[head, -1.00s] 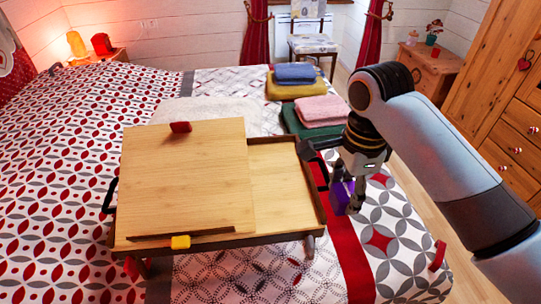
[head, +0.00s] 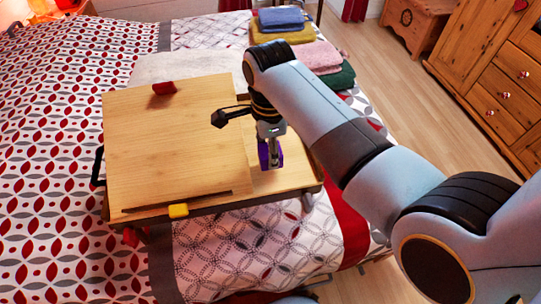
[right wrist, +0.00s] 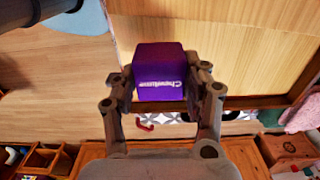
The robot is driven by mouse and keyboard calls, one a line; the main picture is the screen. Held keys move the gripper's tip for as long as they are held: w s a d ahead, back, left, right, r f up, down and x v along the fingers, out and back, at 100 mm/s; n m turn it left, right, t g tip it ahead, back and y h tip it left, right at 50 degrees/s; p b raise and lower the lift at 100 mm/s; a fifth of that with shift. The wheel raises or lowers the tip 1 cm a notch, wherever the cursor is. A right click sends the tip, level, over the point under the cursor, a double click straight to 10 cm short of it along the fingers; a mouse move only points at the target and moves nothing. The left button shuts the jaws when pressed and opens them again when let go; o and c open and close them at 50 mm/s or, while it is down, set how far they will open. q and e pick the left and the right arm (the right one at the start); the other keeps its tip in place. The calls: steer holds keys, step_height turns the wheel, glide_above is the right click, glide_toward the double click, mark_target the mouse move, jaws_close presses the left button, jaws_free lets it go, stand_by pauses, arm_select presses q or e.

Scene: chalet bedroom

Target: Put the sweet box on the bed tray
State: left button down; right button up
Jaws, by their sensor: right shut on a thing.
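The sweet box (head: 269,153) is a small purple box. It is over the narrow right section of the bed tray (head: 300,176) in the head view; I cannot tell whether it touches the surface. My right gripper (head: 270,146) is shut on it from above. In the right wrist view the purple box (right wrist: 160,72), with pale lettering, sits between the two fingers of the right gripper (right wrist: 160,88). The bed tray is light wood with a dark rim and stands on the bed. My left gripper is not in view.
A red object (head: 163,88) and a yellow one (head: 178,210) are at the edges of the tray's raised board (head: 175,140). Folded towels (head: 315,55) lie on the bed behind the tray. A wooden cabinet (head: 500,75) stands at the right.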

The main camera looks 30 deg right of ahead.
step_height(320, 180, down, 3)
steer(key=shift+r, duration=0.15)
steer(key=shift+f, duration=0.4)
steer(key=o, duration=1.1)
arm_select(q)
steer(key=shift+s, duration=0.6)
arm_select(e)
steer(key=shift+o, duration=0.2)
steer(key=shift+r, duration=0.55)
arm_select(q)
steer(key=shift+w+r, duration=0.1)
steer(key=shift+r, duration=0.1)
arm_select(e)
step_height(320, 180, up, 11)
steer(key=shift+r, duration=0.15)
